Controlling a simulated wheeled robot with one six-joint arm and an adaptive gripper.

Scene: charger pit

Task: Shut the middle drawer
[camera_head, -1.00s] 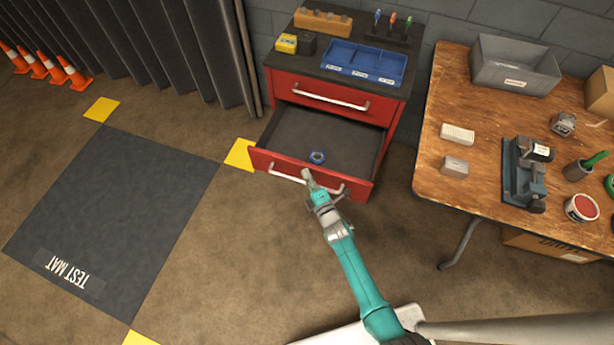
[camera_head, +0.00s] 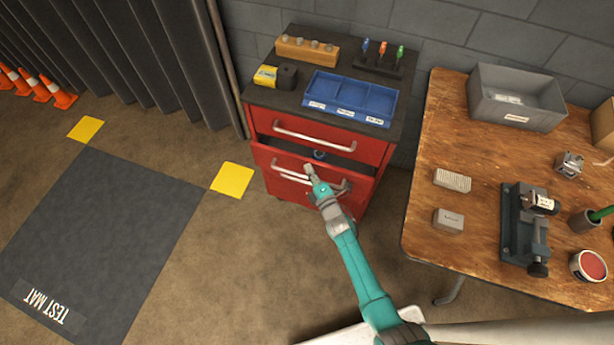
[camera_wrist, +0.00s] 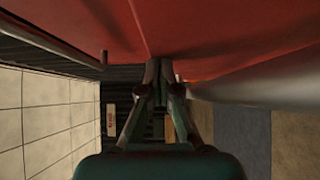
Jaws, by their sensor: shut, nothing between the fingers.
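The red cabinet's middle drawer (camera_head: 284,163) stands out a little, with a narrow dark gap behind its front. A small blue ring (camera_head: 320,154) shows inside that gap. My gripper (camera_head: 309,169) is shut and empty at the drawer front, close to its silver handle (camera_head: 290,176). In the wrist view, my gripper's fingertips (camera_wrist: 160,88) are together close to the red front (camera_wrist: 220,30). A grey bar, apparently a handle (camera_wrist: 260,88), runs to the right of them. I cannot tell whether the fingers touch the front.
The top drawer (camera_head: 320,128) is shut. The cabinet top holds a blue tray (camera_head: 350,98), a wooden block (camera_head: 307,50) and a screwdriver rack (camera_head: 380,60). A wooden workbench (camera_head: 425,200) stands to the right.

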